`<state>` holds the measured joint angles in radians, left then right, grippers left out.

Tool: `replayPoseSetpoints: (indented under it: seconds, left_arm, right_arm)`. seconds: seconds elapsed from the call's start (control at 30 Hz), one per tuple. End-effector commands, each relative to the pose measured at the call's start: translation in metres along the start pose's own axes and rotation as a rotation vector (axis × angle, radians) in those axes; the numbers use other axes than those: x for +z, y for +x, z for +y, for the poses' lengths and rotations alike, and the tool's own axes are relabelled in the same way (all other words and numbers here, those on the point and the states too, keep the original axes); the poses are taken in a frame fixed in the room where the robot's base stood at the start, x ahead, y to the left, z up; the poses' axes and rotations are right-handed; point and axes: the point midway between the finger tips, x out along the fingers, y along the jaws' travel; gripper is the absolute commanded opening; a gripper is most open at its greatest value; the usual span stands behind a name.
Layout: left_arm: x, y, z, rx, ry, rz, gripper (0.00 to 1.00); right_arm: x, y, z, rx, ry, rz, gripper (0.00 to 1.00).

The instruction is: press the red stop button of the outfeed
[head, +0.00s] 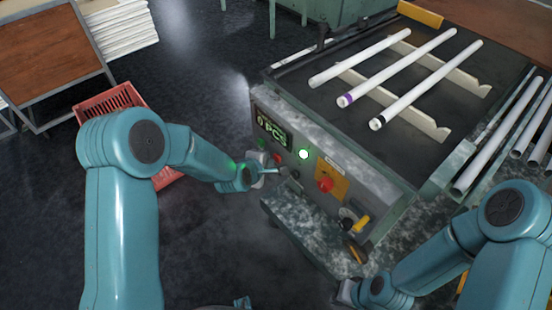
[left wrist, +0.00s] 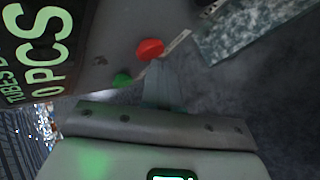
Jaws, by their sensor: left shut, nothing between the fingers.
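The red stop button (head: 277,158) is a small round knob on the front panel of the outfeed (head: 300,170). It also shows in the left wrist view (left wrist: 150,49), just beyond my fingertips. A green button (head: 262,144) sits beside it, also seen in the left wrist view (left wrist: 122,79). My left gripper (head: 279,169) is shut and empty, its tips close to the red button. I cannot tell whether they touch it. My right gripper (head: 348,291) is low at the right, and its fingers are not clear.
A larger red knob on a yellow plate (head: 338,179) sits right of the lit white lamp (head: 303,154). A display (head: 271,130) is above the buttons. Several white tubes (head: 400,65) lie on top. A red crate (head: 108,103) stands on the floor behind my left arm.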

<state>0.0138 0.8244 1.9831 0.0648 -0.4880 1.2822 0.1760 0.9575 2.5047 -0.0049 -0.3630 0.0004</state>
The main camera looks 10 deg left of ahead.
Motion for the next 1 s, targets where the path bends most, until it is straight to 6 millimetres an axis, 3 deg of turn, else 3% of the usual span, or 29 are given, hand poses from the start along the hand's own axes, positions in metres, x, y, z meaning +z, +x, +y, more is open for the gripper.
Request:
replayPoseSetpoints:
  seconds: [1.0]
  left_arm:
    - [0.0050,0.0065,0.0047,0.000,0.001,0.000,0.00]
  right_arm:
    - [-0.0001,0.0032,0.0011,0.000,0.000,0.000,0.00]
